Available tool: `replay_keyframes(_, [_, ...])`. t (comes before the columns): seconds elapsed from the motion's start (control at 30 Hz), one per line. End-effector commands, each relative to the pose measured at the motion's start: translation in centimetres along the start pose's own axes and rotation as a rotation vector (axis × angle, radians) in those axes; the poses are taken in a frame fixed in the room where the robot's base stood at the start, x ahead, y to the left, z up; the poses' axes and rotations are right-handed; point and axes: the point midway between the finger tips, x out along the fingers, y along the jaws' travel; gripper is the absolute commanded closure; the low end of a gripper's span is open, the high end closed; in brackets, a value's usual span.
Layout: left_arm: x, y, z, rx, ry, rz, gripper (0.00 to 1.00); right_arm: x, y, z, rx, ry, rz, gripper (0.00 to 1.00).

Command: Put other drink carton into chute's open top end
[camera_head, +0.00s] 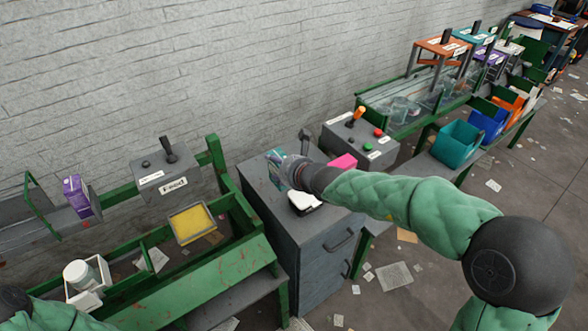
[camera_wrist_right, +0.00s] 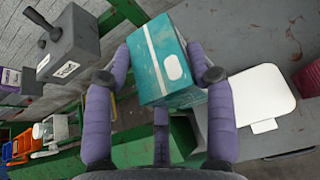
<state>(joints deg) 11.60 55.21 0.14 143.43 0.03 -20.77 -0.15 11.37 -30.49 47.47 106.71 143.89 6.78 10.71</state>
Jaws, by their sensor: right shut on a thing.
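My right gripper (camera_head: 284,170) is shut on a teal drink carton (camera_head: 273,160), held above the grey cabinet's left part. A purple carton (camera_head: 75,196) stands on the grey belt at far left. A green sloping trough (camera_head: 195,270) lies left of the cabinet; I cannot tell whether it is the chute. Of my left arm only a part shows at bottom left; its gripper is out of view.
A yellow-bottomed tray (camera_head: 191,223) and a white box (camera_head: 88,291) with a white jar are at left. Coloured bins (camera_head: 457,143) line the far right.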

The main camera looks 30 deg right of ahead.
Motion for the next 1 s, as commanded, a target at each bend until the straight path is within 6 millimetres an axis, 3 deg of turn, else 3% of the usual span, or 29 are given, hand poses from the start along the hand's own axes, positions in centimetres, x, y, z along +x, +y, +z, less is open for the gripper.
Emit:
replay_keyframes(0.5, [-0.8, 0.3, 0.0, 0.0, 0.0, 0.0, 1.0, 4.5, -5.1, -0.8, 0.002, 0.002, 0.0, 0.57])
replay_keyframes(0.8, [0.4, -0.2, 0.0, 0.0, 0.0, 0.0, 1.0, 8.4, -8.0, -3.8, 0.002, 0.001, 0.0, 0.57])
replay_keyframes(1.0, [0.6, -0.2, 0.0, 0.0, 0.0, 0.0, 1.0, 9.3, -8.7, -4.3, 0.0, 0.0, 0.001, 0.57])
